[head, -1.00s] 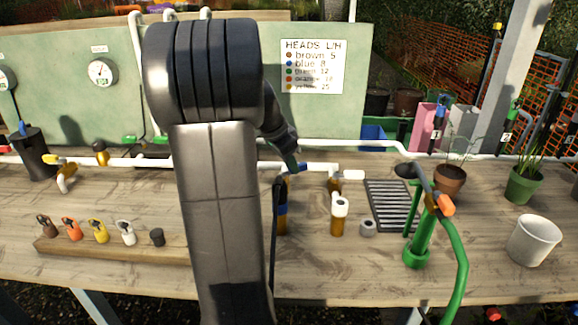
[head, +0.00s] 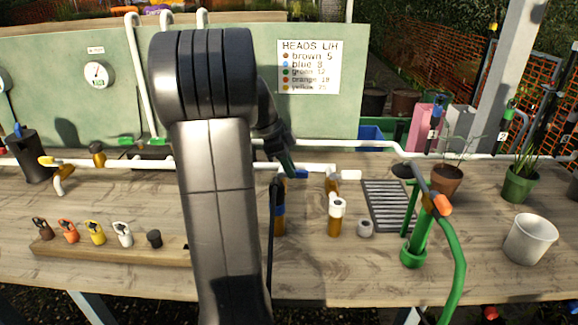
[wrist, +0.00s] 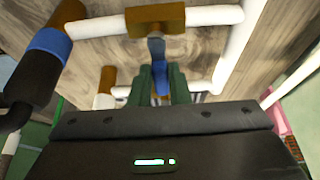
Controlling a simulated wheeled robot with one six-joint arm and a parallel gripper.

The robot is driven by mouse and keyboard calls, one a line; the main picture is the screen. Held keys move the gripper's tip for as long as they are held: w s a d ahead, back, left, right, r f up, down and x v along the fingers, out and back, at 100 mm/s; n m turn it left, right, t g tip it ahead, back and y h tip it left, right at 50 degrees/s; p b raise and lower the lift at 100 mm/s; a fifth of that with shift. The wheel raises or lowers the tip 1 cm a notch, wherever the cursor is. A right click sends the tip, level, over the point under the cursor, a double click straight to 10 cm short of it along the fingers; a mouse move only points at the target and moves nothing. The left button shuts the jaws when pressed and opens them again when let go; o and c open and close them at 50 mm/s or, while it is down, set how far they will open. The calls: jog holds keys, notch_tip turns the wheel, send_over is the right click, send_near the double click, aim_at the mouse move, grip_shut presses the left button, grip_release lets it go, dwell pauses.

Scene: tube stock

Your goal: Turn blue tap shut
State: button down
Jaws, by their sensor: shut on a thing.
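The blue tap has a brass body (wrist: 155,18) set in a white pipe, seen at the top of the wrist view. Its blue lever (wrist: 158,70) reaches from the body down between my green fingers, roughly crosswise to the pipe. My gripper (wrist: 161,84) is shut on this lever. In the head view my gripper (head: 290,170) is at the white pipe right of my arm, and a bit of the blue lever (head: 300,174) shows beside the fingertips. My arm hides part of the pipe.
A brass upright with a blue band (wrist: 47,42) is close on the left in the wrist view. A white-capped brass fitting (head: 336,218), a drain grate (head: 388,205) and a green pump (head: 415,245) stand to the right. Coloured tags line a wooden rail (head: 110,249) at left.

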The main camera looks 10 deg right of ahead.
dwell(0.3)
jog(key=c, duration=1.4)
grip_release()
jog(key=shift+o, duration=0.2)
jog(key=p+v, duration=0.1)
jog(key=v, duration=1.3)
jog(key=shift+s, duration=0.1)
jog(key=b+x, duration=0.1)
jog(key=x, duration=1.3)
